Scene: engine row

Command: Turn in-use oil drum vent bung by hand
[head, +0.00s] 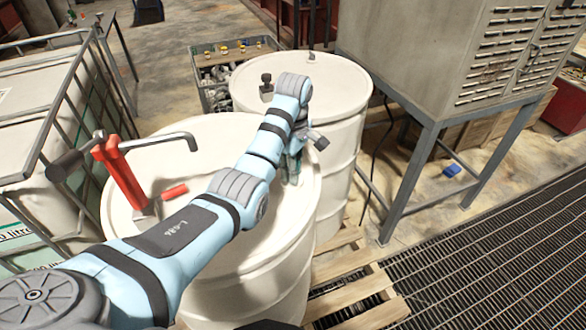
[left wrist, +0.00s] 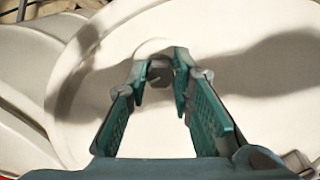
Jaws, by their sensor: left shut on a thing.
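The in-use oil drum (head: 285,235) is the nearer white drum, with a red hand pump (head: 122,172) standing on its lid. My left arm reaches across the lid from the lower left. My left gripper (head: 293,172) points down at the lid's right side, its tips mostly hidden by the arm in the head view. In the left wrist view, the teal fingers of my left gripper (left wrist: 160,88) are closed around the small grey vent bung (left wrist: 160,70), which sits in the white lid. The bung is hidden in the head view. My right gripper is not in view.
A second white drum (head: 335,85) with a dark fitting (head: 266,82) stands close behind. A caged white tank (head: 40,120) is at left, and a grey louvred cabinet (head: 460,60) on legs at right. The drums stand on a wooden pallet (head: 350,290) beside floor grating (head: 480,250).

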